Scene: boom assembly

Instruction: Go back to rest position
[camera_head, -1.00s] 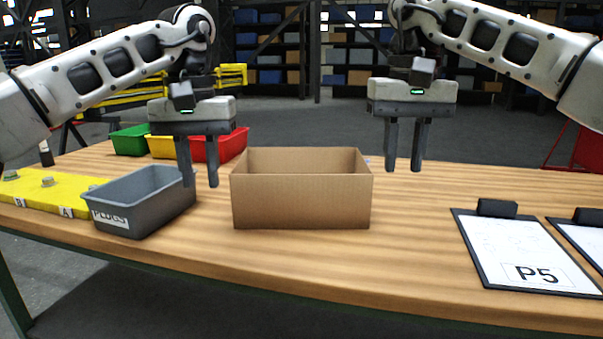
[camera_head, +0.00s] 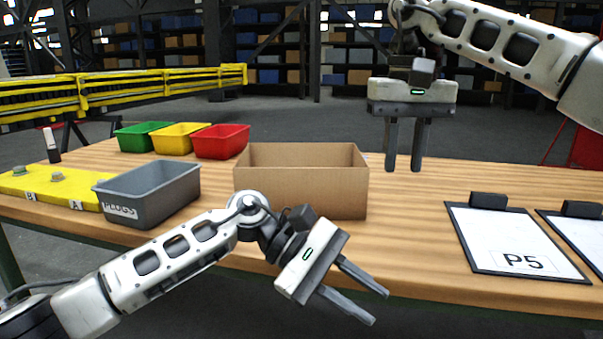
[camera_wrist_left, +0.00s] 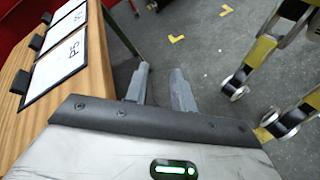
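My left gripper (camera_head: 358,304) is low in front of the table's front edge in the head view, its fingers pointing right and down. Its fingers are apart with nothing between them; the left wrist view shows the same open fingers (camera_wrist_left: 160,86) over the grey floor. My right gripper (camera_head: 404,168) hangs pointing down above the table, to the right of the cardboard box (camera_head: 310,195). Its two fingers are apart and empty.
A grey PLUGS bin (camera_head: 155,195), yellow board (camera_head: 50,188) and green (camera_head: 143,138), yellow (camera_head: 180,140) and red (camera_head: 220,143) bins are on the left. A P5 clipboard (camera_head: 515,240) lies at right. The left wrist view shows yellow-and-black legs (camera_wrist_left: 262,50) on the floor.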

